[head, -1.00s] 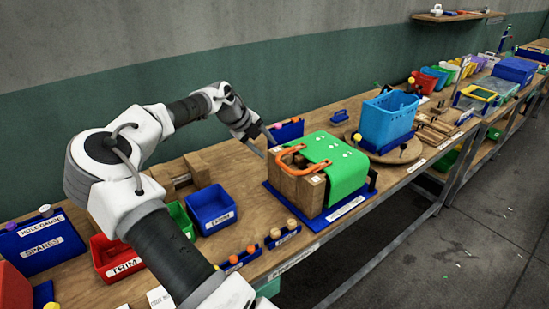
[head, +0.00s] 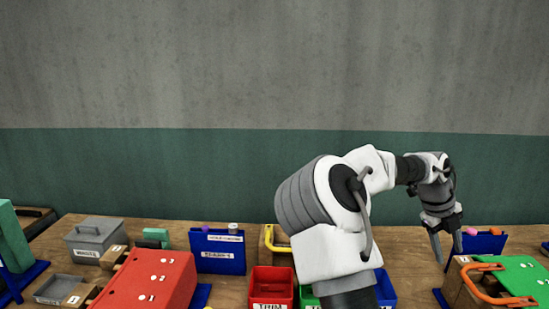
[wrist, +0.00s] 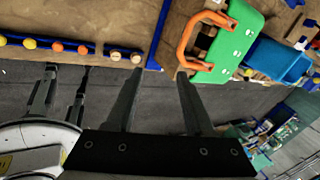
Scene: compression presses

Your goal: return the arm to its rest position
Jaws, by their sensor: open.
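My gripper (head: 449,256) is open and points down, with nothing between its fingers. In the head view it hangs at the right, just left of the wooden press with the green cover (head: 530,268) and orange handle (head: 490,283). In the wrist view my gripper's two fingers (wrist: 160,74) are spread apart, and the orange handle (wrist: 186,38) and green cover (wrist: 237,42) lie beyond them to the upper right. My arm is bent, its elbow high in the middle of the head view. Its lower links hide part of the bench.
A red bin (head: 271,283) sits close to my arm. The wall behind is bare, with free air above the bench.

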